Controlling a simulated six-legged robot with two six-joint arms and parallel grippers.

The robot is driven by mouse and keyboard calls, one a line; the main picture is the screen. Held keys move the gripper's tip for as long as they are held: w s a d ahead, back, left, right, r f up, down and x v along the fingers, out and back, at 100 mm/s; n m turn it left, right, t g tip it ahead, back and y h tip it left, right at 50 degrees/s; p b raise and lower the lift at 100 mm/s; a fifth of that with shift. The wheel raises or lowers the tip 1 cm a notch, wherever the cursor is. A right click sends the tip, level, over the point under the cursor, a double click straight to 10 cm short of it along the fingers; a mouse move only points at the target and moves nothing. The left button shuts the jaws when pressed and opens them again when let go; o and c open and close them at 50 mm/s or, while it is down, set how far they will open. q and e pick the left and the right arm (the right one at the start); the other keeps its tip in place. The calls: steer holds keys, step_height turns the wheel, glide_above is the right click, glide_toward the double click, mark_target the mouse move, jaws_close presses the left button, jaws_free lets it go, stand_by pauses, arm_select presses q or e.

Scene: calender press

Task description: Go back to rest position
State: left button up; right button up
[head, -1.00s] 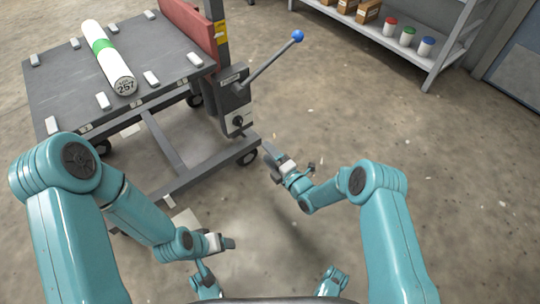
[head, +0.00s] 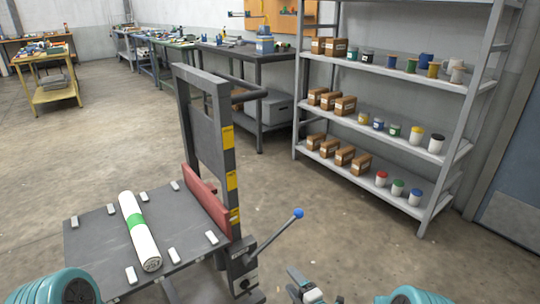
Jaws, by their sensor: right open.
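My right gripper (head: 305,286) shows at the bottom of the head view, right of the cart's lever, apart from it and with nothing seen in its jaws. It is open. My left gripper is out of the picture; only a teal part of the left arm shows at the bottom left. The white roll with a green band (head: 138,230) lies on the grey platform (head: 88,252) of the wheeled lift cart. The lever with a blue knob (head: 298,213) slants up to the right from the cart's mast.
A grey shelf rack (head: 425,84) with cartons and cans stands at the right. Workbenches (head: 262,73) line the back, and a yellow table (head: 52,93) stands far left. A red plate (head: 207,200) borders the platform. The floor between cart and rack is clear.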

steer(key=s+d+r+m+g+h+p, duration=0.2)
steer(key=s+r+m+g+p, duration=0.1)
steer(key=s+r+m+p, duration=0.3)
steer(key=s+d+r+m+g+h+p, duration=0.2)
steer(key=s+d+r+m+g+p, duration=0.15)
steer(key=s+r+p, duration=0.45)
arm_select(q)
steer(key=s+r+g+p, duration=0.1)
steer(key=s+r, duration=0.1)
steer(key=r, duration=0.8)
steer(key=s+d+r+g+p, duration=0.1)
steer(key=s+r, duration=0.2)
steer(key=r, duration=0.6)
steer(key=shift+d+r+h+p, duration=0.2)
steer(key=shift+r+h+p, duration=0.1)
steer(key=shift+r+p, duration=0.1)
arm_select(e)
steer(key=s+f+m+g, duration=0.2)
steer(key=s+m+g, duration=0.5)
steer(key=s+m, duration=0.8)
steer(key=s, duration=0.6)
steer(key=shift+a+f+m+g, duration=0.25)
steer(key=shift+a+m+g, duration=0.05)
steer(key=shift+m+g, duration=0.05)
